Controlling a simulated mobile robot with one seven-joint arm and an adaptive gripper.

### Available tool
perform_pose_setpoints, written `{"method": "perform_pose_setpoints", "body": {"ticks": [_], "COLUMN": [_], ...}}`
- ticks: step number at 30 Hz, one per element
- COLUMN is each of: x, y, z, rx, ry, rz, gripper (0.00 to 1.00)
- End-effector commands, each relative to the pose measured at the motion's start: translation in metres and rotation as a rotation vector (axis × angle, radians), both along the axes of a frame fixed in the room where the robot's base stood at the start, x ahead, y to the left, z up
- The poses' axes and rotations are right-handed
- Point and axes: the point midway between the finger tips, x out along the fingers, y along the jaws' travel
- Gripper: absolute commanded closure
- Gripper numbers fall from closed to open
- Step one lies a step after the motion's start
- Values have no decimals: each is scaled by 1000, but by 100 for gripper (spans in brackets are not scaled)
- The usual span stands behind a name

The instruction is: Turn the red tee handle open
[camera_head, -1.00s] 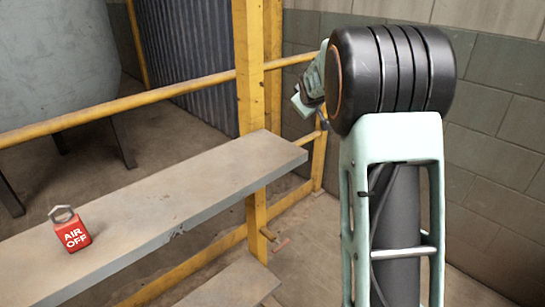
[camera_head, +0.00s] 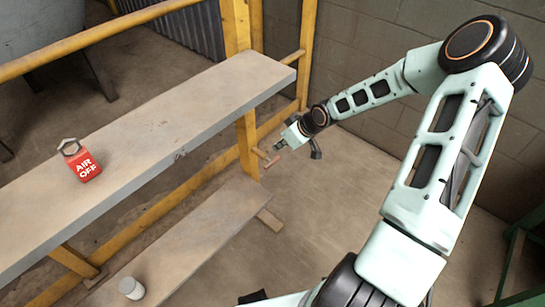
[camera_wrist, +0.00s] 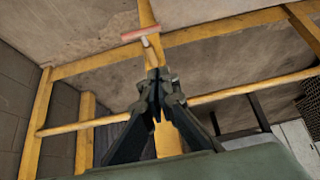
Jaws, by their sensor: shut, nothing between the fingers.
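The red tee handle (camera_head: 272,162) sticks out on a short stem from the yellow post, below the upper shelf, in the head view. In the wrist view the tee handle (camera_wrist: 140,33) is a reddish crossbar near the top, on a brass-coloured stem. My gripper (camera_head: 278,147) is close to the handle in the head view, just above it in the picture. In the wrist view my gripper (camera_wrist: 157,74) has its dark fingertips together with nothing between them. The crossbar lies beyond the tips and appears apart from them.
The yellow post (camera_head: 246,140) and rails stand beside the handle. A red "AIR OFF" padlock (camera_head: 80,160) sits on the upper shelf (camera_head: 190,110). A white can (camera_head: 131,288) is on the lower shelf (camera_head: 205,230). A block wall (camera_head: 380,130) stands behind my arm. The floor right of the shelves is clear.

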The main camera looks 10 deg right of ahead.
Motion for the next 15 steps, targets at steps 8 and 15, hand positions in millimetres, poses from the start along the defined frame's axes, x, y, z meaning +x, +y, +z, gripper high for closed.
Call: {"method": "perform_pose_setpoints", "body": {"ticks": [8,15], "x": [18,42], "y": [15,32], "z": [-39,-81], "rx": [-1,-1], "ry": [1,0], "rz": [4,3], "gripper": [100,100]}}
